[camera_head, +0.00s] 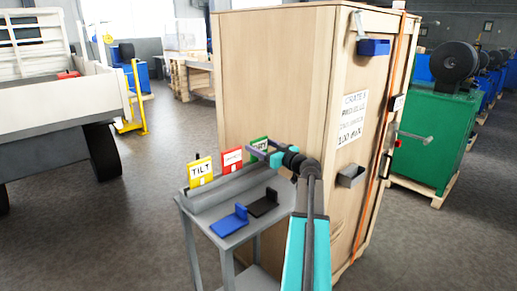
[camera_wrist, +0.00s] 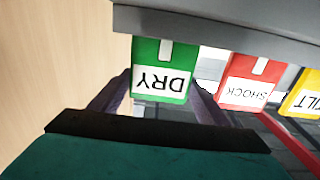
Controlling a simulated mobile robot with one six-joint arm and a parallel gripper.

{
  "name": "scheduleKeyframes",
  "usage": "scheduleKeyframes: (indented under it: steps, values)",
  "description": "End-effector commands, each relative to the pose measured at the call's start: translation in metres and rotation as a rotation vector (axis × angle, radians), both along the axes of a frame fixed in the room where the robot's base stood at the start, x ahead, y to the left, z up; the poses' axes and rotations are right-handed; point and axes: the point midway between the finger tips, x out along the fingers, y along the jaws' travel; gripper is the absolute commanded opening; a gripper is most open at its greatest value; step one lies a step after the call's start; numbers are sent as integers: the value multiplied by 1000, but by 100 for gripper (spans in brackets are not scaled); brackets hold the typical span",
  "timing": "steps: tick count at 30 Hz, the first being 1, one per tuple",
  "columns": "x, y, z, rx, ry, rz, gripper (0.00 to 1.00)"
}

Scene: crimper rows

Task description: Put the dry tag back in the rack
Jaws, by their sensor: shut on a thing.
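The green dry tag (camera_head: 259,142) is at the right end of the row of tags, partly hidden by my gripper (camera_head: 262,153) in the head view. In the wrist view the dry tag (camera_wrist: 162,72) appears upside down between the purple fingers of my gripper (camera_wrist: 158,100), which is shut on it. The grey rack (camera_head: 216,187) runs along the cart's back; its bar (camera_wrist: 220,35) crosses the top of the wrist view, against the tag's edge. I cannot tell whether the tag is seated in the rack. The red shock tag (camera_head: 232,161) and yellow tilt tag (camera_head: 201,171) stand to its left.
A blue bracket (camera_head: 230,221) and a black bracket (camera_head: 263,203) sit on the cart top in front of the rack. A tall wooden crate (camera_head: 270,75) stands close behind and right of the cart. Open floor (camera_head: 120,220) lies to the left.

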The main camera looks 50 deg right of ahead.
Motion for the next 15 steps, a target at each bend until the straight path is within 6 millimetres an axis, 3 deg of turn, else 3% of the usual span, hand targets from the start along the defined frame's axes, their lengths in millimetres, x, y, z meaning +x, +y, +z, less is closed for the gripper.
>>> scheduleKeyframes:
  steps: [12, 13, 15]
  values:
    - [0, 0, -3, 0, 0, 0, 38]
    - [0, 0, -2, 0, 0, 0, 74]
    - [0, 0, -2, 0, 0, 0, 86]
